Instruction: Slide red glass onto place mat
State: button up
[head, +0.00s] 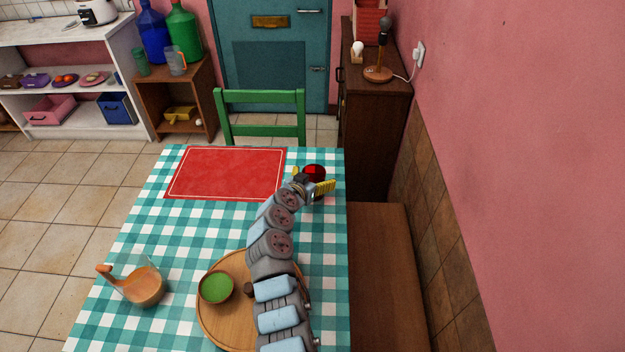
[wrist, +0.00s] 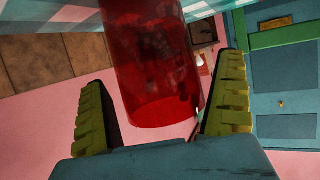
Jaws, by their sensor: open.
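The red glass (head: 314,171) stands on the checked tablecloth near the table's far right corner, right of the place mat. In the wrist view the translucent red glass (wrist: 152,70) lies ahead of and between my open fingers. My gripper (head: 318,187) is open, its yellow fingers right at the near side of the glass; I cannot tell whether they touch it. The gripper also shows in the wrist view (wrist: 160,115). The red place mat (head: 226,172) with a pale border line lies flat at the far side of the table, left of the glass.
A round wooden board (head: 215,319) with a green bowl (head: 216,287) lies under my arm. A glass jug (head: 142,284) of orange liquid stands at the left. A green chair (head: 262,98) stands beyond the table. The cloth between mat and jug is clear.

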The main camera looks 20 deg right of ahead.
jog(key=shift+c, duration=0.3)
jog(key=c, duration=1.2)
jog(key=shift+a+f, duration=0.1)
